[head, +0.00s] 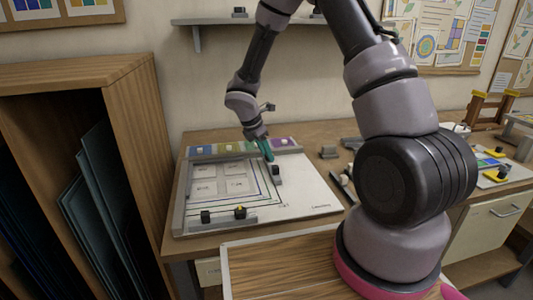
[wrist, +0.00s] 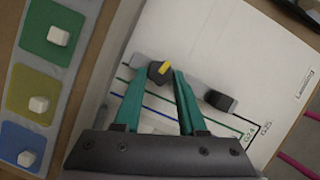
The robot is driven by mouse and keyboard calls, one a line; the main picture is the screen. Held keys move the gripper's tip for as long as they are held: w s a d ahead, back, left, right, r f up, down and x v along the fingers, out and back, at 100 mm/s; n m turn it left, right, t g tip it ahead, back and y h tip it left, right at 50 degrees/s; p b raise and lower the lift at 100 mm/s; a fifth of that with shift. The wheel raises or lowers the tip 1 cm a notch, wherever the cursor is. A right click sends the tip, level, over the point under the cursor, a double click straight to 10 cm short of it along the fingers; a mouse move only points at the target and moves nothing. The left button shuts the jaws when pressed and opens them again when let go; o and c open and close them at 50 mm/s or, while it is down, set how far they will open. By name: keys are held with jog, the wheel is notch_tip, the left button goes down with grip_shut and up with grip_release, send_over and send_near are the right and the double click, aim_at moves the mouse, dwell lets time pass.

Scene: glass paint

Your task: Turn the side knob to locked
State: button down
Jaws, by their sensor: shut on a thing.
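The side knob (wrist: 155,76) is dark with a yellow pointer (wrist: 165,67) on top, on a grey bar (wrist: 190,88) on the white board (head: 310,194). The pointer lies at a slant, toward the upper right in the wrist view. My gripper (wrist: 161,73) has its teal fingertips on either side of the knob and is shut on it. In the head view my gripper (head: 269,158) points down at the bar's far end and hides the knob. A black block (wrist: 220,100) sits at the bar's other end, also visible in the head view (head: 276,170).
A second bar along the board's near edge carries a black block (head: 205,216) and a yellow-topped knob (head: 240,212). A colored strip with white blocks (wrist: 59,37) lies along the far edge. A wooden rack (head: 130,120) stands at left.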

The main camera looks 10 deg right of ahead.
jog(key=m+g, duration=0.1)
jog(key=m, duration=0.3)
jog(key=shift+w+m+g, duration=0.3)
jog(key=shift+w+g, duration=0.05)
jog(key=shift+g, duration=0.05)
jog(key=m, duration=0.2)
jog(key=m+g, duration=0.1)
jog(key=shift+w+m, duration=0.2)
jog(key=shift+m, duration=0.2)
jog(key=m, duration=0.1)
jog(key=m+g+y, duration=0.1)
jog(key=m, duration=0.1)
jog(key=shift+w+d+g, duration=0.1)
jog(key=shift+w+g, duration=0.05)
jog(key=shift+g, duration=0.15)
jog(key=shift+w+d+m+g+y, duration=0.1)
jog(key=shift+m+g+y, duration=0.15)
jog(key=shift+m, duration=0.7)
jog(key=shift+d+m+g+y, duration=0.15)
jog(key=shift+m+y, duration=0.1)
jog(key=shift+m, duration=0.7)
jog(key=shift+a, duration=0.1)
jog(key=shift+c, duration=2.3)
grip_release()
